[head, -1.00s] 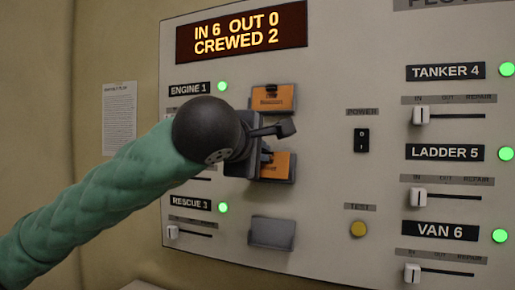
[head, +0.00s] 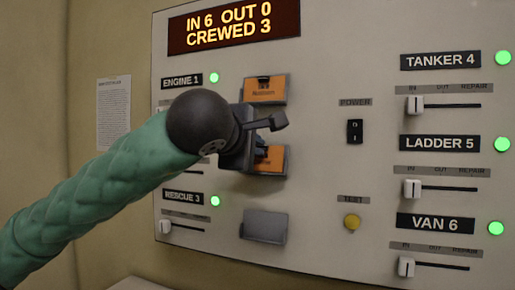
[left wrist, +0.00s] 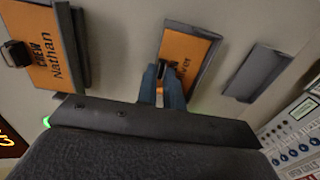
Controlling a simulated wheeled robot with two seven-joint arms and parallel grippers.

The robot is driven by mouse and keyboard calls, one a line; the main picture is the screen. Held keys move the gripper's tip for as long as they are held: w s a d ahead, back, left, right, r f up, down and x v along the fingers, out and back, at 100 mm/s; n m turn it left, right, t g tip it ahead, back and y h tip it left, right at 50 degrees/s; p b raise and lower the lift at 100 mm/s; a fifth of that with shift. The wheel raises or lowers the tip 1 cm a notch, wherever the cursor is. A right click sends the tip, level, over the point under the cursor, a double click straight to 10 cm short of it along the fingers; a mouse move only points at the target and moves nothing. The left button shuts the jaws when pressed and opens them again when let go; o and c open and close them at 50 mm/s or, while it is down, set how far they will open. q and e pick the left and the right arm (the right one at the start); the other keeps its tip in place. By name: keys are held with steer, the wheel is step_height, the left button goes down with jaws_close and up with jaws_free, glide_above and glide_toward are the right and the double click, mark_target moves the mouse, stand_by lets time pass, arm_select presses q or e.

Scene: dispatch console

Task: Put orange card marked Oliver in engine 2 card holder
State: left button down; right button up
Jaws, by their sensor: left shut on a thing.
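The orange card whose visible letters end in "er" (left wrist: 186,50) sits in the middle card holder (left wrist: 212,52), the second one down in the head view, where the card (head: 270,160) is partly hidden by my gripper. My left gripper (left wrist: 165,80) is shut on this card at its dark grip; the rest of its name is covered. In the head view my left gripper (head: 252,150) is in front of that holder, and its wrist hides the second row's label. My right gripper is in neither current view.
An orange card reading Nathan (left wrist: 58,52) is in the top holder, level with the Engine 1 label (head: 181,82). The Rescue 3 holder (head: 265,227) is empty. A power switch (head: 355,131), test button (head: 352,222) and sliders are to the right. The display (head: 233,25) reads crewed 3.

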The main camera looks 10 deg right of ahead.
arm_select(q)
steer(key=c, duration=1.5)
jaws_free()
steer(key=shift+o, duration=0.2)
steer(key=shift+r, duration=0.1)
